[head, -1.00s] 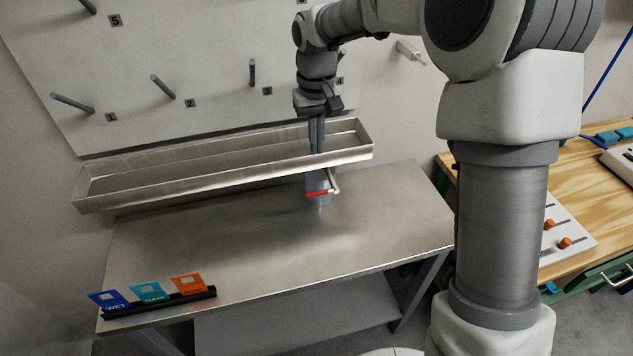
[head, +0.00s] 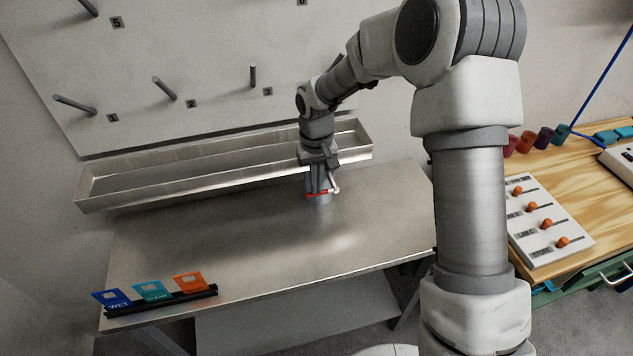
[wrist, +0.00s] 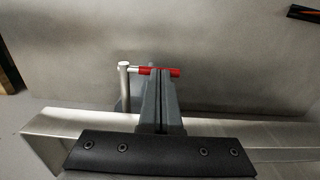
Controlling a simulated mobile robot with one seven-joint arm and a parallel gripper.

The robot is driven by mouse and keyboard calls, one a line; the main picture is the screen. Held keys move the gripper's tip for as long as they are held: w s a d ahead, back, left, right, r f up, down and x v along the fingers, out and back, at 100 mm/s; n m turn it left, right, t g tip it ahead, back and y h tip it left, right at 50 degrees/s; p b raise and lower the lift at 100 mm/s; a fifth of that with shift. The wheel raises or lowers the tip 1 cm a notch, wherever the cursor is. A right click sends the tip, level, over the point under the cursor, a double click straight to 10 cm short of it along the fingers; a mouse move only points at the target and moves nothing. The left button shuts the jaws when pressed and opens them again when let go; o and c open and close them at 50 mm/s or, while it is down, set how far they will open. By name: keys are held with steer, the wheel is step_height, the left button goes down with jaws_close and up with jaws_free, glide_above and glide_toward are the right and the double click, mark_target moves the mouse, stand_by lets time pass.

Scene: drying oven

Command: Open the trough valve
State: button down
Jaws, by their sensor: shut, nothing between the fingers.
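The trough (head: 130,186) is a long, shallow metal channel on the wall above the steel table. The valve has a red-gripped lever (head: 314,195) near the trough's right end, just in front of it. In the wrist view the red lever (wrist: 172,72) runs sideways from a pale upright post (wrist: 123,80). My gripper (head: 319,190) points down at the lever, its fingers shut together and empty. In the wrist view my fingertips (wrist: 160,73) overlap the red grip; I cannot tell whether they touch it. The valve body is partly hidden behind my fingers.
The steel table (head: 230,250) is mostly clear. A black rack (head: 165,302) with blue, teal and orange cards stands at its front left. A pegboard (head: 200,60) rises behind. A wooden bench (head: 585,180) with an orange-knobbed panel (head: 545,225) is at right.

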steer(key=shift+a+f+h+b, duration=0.25)
steer(key=shift+h+b, duration=0.25)
steer(key=shift+b, duration=0.3)
steer(key=h+b, duration=0.1)
steer(key=f+b, duration=0.1)
steer(key=b, duration=0.1)
steer(key=shift+s+a+f+t+h, duration=0.1)
steer(key=shift+a+f+t+h, duration=0.2)
steer(key=shift+t+h, duration=0.1)
steer(key=f+h+b, duration=0.1)
steer(key=h+b, duration=0.1)
steer(key=f+t+h+b, duration=0.1)
steer(key=h+b, duration=0.1)
steer(key=b, duration=0.1)
steer(key=shift+s+a+f+b, duration=0.1)
steer(key=shift+a+f+b, duration=0.1)
steer(key=shift+b, duration=0.1)
steer(key=f+h+b, duration=0.1)
steer(key=h+b, duration=0.1)
steer(key=d+f+t+h+b, duration=0.1)
steer(key=h+b, duration=0.1)
steer(key=h, duration=0.1)
steer(key=f+t+h+b, duration=0.1)
steer(key=h+b, duration=0.1)
steer(key=shift+w+d+h, duration=0.25)
steer(key=shift+h, duration=0.15)
